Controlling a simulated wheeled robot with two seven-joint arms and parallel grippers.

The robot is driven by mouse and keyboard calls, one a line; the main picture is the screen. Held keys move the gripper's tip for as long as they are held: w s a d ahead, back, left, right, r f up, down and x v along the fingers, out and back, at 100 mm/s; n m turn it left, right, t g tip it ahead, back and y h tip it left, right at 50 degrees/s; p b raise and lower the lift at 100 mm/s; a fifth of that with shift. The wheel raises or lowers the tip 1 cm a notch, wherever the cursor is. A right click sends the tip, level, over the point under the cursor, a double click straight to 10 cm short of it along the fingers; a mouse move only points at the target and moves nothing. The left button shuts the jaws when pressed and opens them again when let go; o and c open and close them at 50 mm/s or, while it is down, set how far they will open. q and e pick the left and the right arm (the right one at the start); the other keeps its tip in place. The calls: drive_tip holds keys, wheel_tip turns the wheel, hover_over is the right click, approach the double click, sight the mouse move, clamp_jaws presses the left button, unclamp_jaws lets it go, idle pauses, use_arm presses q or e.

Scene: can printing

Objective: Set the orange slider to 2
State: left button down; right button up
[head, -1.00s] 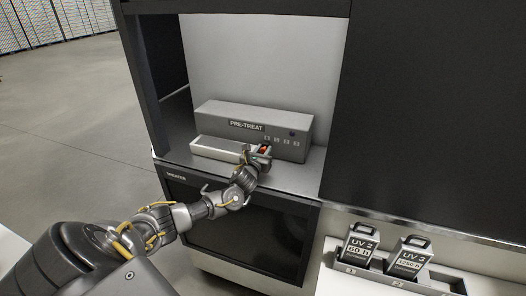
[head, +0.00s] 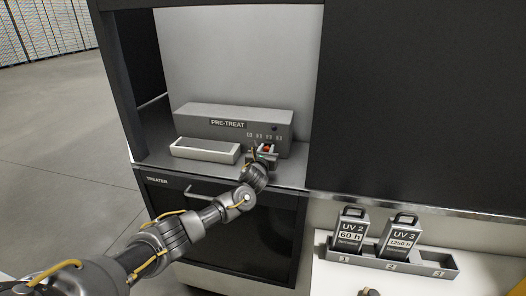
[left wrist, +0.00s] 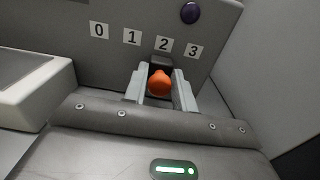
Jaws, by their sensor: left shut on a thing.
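The orange slider (left wrist: 159,82) sits on the front of the grey PRE-TREAT box (head: 200,117), below the labels 0, 1, 2 and 3. In the left wrist view it stands just under the 2 label (left wrist: 163,44). My left gripper (left wrist: 160,88) has one finger on each side of the slider and is shut on it. In the head view the left gripper (head: 265,150) is at the right part of the box, with a bit of the orange slider showing between its fingers. My right gripper is not clearly visible.
A pale tray-like block (head: 205,150) lies left of the gripper in front of the box. A dark round button (left wrist: 190,12) is above the labels. Canisters UV 2 (head: 350,230) and UV 3 (head: 400,236) stand in a numbered rack at lower right.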

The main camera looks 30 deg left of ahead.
use_arm(q)
drive_tip(key=c, duration=1.3)
unclamp_jaws()
drive_tip(key=shift+s+f, duration=0.1)
drive_tip(key=shift+s, duration=0.35)
drive_tip(key=b+v, duration=0.2)
drive_tip(key=v, duration=0.7)
drive_tip(key=shift+w+d, duration=0.1)
drive_tip(key=shift+d, duration=0.05)
drive_tip(key=shift+s+d+b, duration=0.1)
drive_tip(key=shift+s+b, duration=0.2)
drive_tip(key=shift+s, duration=0.2)
